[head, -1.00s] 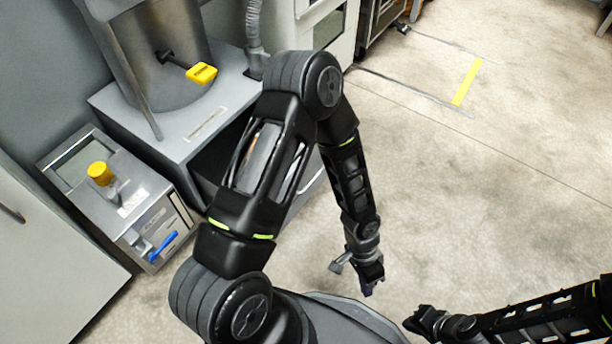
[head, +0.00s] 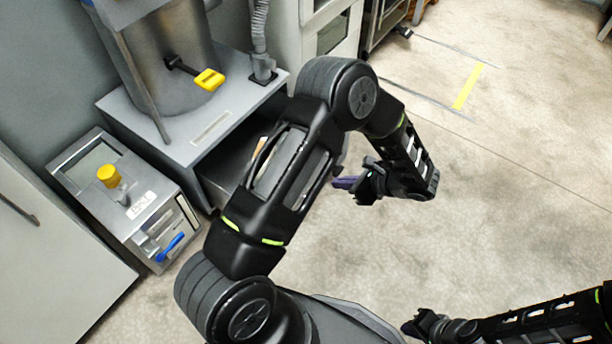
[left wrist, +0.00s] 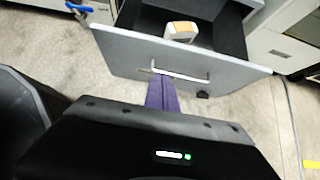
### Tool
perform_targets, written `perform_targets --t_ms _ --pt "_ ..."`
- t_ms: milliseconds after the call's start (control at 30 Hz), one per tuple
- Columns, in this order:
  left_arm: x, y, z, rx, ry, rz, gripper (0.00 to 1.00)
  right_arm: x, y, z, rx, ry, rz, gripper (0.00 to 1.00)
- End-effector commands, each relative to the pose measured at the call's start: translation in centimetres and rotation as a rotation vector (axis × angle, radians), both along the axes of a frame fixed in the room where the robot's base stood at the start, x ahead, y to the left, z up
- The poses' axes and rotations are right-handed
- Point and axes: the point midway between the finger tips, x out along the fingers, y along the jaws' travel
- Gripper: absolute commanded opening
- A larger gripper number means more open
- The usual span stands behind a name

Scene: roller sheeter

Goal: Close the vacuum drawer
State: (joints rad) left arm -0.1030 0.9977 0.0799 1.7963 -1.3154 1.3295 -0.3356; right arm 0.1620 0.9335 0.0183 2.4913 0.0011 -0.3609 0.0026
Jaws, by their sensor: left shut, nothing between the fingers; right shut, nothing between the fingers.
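The vacuum drawer (left wrist: 125,52) stands pulled out in the left wrist view, with a grey front, a bar handle (left wrist: 180,74) and a small white and orange object (left wrist: 181,31) inside. In the head view the open drawer (head: 222,170) sits under the grey cabinet, largely hidden behind my left arm. My left gripper (head: 342,183) is shut and empty. Its purple fingers (left wrist: 162,94) point toward the drawer front near the handle; I cannot tell whether they touch it. My right gripper (head: 410,328) is at the bottom of the head view, shut and away from the drawer.
A grey cabinet (head: 180,150) carries a metal cylinder (head: 170,70) with a yellow handle (head: 209,79). A smaller box (head: 125,205) with a yellow knob and blue lever stands left of it. The floor to the right is clear.

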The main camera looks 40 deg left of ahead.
Motion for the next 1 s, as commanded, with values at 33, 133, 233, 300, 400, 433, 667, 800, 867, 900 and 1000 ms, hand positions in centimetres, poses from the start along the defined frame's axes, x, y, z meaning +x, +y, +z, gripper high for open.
perform_targets --t_ms 33,133,233,300,400,433,667,800,867,900,1000 --pt "0.0 0.0 0.0 -0.001 0.001 0.001 0.0 0.0 0.0 0.0 0.0 0.0 0.0 0.0" --pt "-0.1 0.1 -0.2 -0.001 0.001 0.001 0.0 0.0 0.0 -0.1 0.0 0.0 0.0 0.0" --pt "-0.1 0.5 -0.5 -0.002 0.001 0.003 0.0 0.0 0.0 -0.2 -0.001 0.0 -0.001 0.0" --pt "-0.2 0.9 -1.0 -0.002 0.003 0.004 0.0 0.1 -0.1 -0.4 -0.001 -0.001 -0.002 0.0" --pt "-0.2 1.9 -1.9 -0.002 0.003 0.004 0.0 0.2 -0.2 -0.7 -0.002 -0.002 -0.004 0.0" --pt "-0.3 2.2 -2.3 -0.002 0.005 0.005 0.0 0.2 -0.2 -0.9 -0.003 -0.003 -0.005 0.0" --pt "-0.3 5.5 -5.3 -0.002 0.004 0.006 0.0 0.5 -0.5 -2.0 -0.007 -0.008 -0.012 0.0" --pt "-0.4 7.6 -7.2 -0.004 0.003 0.005 0.0 0.7 -0.7 -2.7 -0.011 -0.012 -0.016 0.0" --pt "-0.3 8.7 -7.0 -0.003 0.0 0.008 0.0 0.7 -0.7 -2.8 -0.011 -0.012 -0.017 0.0" --pt "-0.4 9.3 -7.0 -0.003 0.0 0.006 0.0 0.7 -0.7 -2.9 -0.011 -0.013 -0.018 0.0" --pt "-0.4 10.5 -6.9 -0.003 0.0 0.006 0.0 0.8 -0.8 -3.1 -0.012 -0.014 -0.019 0.0"
